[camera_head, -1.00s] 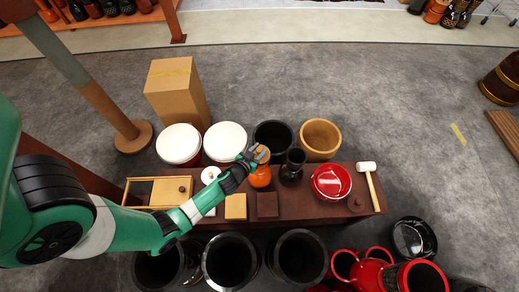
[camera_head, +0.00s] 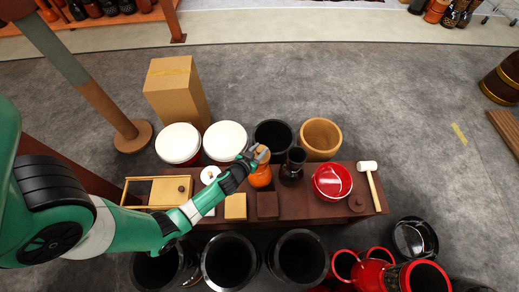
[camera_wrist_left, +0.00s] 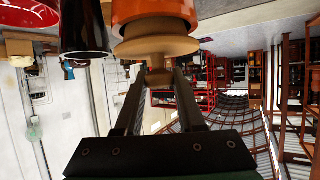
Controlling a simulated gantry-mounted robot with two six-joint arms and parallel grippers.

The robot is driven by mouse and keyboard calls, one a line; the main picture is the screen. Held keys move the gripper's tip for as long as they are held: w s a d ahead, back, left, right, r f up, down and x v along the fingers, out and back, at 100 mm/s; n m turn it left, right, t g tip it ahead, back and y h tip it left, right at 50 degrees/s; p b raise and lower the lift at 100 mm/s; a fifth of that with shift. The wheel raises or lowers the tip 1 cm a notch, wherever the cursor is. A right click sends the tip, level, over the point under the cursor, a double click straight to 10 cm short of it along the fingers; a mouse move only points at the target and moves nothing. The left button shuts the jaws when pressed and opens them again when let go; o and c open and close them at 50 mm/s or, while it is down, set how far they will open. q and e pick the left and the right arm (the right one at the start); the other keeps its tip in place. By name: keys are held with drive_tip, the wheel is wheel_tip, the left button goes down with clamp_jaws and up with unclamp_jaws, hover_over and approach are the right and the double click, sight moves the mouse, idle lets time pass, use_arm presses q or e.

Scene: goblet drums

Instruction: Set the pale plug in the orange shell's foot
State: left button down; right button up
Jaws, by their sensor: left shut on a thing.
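The orange shell (camera_head: 261,178) stands on the dark bench, just left of a black goblet shell (camera_head: 292,168). Its orange body also fills the top of the left wrist view (camera_wrist_left: 155,10). My left gripper (camera_head: 259,154) is above the orange shell, shut on the pale plug (camera_wrist_left: 156,47). The plug is light wood, with a wide disc and a narrower knob between the fingers. Its disc is right against the shell's foot end; I cannot tell whether it is seated. My right gripper is not in view.
A red bowl (camera_head: 332,181), a mallet (camera_head: 370,185) and small wooden blocks (camera_head: 236,207) share the bench. White-topped drums (camera_head: 226,141), a black tub (camera_head: 273,140) and a tan tub (camera_head: 320,138) stand behind it. Dark drums (camera_head: 229,262) stand in front.

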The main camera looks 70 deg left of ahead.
use_arm(q)
drive_tip(key=shift+f, duration=0.2)
drive_tip(key=c, duration=0.8)
unclamp_jaws()
drive_tip(key=shift+p+v, duration=0.35)
drive_tip(key=shift+v, duration=2.25)
approach(258, 152)
drive_tip(key=shift+w+a+f, duration=0.1)
drive_tip(key=shift+a, duration=0.1)
